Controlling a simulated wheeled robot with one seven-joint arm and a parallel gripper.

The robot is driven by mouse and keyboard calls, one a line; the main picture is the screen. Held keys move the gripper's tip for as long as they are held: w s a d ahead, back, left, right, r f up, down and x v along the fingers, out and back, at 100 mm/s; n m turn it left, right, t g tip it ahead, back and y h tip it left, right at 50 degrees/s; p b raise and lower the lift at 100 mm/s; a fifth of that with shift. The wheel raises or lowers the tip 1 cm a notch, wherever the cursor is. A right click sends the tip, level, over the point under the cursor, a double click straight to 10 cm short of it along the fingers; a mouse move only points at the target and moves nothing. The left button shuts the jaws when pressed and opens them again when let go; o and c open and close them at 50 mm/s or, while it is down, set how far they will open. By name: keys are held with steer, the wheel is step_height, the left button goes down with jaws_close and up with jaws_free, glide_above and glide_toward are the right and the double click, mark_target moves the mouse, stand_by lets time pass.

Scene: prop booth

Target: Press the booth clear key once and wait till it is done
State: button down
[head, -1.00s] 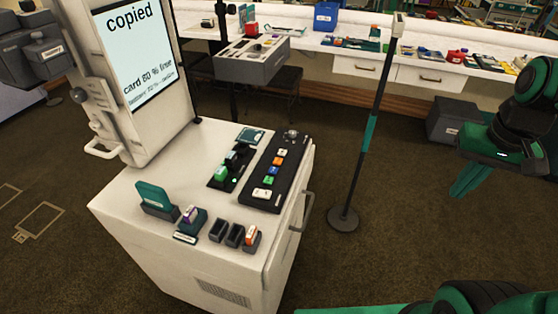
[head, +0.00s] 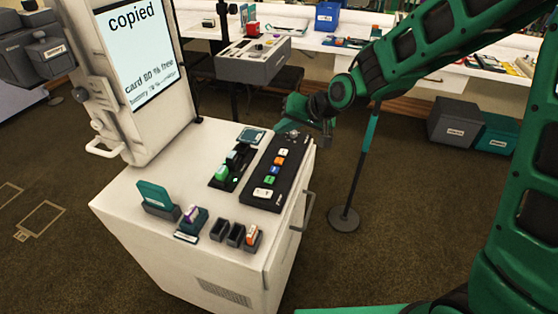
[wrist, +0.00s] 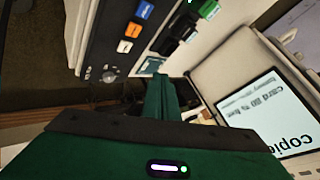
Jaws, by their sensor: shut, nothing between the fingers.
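The black key panel (head: 273,172) lies on top of the white booth cart. It carries a row of keys: a white key (head: 283,152), an orange key (head: 279,161), a blue key (head: 274,170), a green key (head: 269,180) and a wider white key (head: 263,193). Their labels are too small to read, so I cannot tell which is the clear key. A round knob sits at the panel's far end. The screen (head: 138,52) reads "copied" and "card 80 % free".
Left of the panel is a black strip with a green block (head: 221,173). Small holders stand along the cart's front, one with an orange-and-white item (head: 252,234). A post stands on a round base (head: 344,219) right of the cart, near my arm.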

mark_target(282, 162)
steer(key=shift+a+f, duration=0.1)
stand_by(0.3)
steer(key=shift+f, duration=4.3)
steer(key=shift+f, duration=0.4)
steer(key=shift+f, duration=0.35)
steer(key=shift+r, duration=0.8)
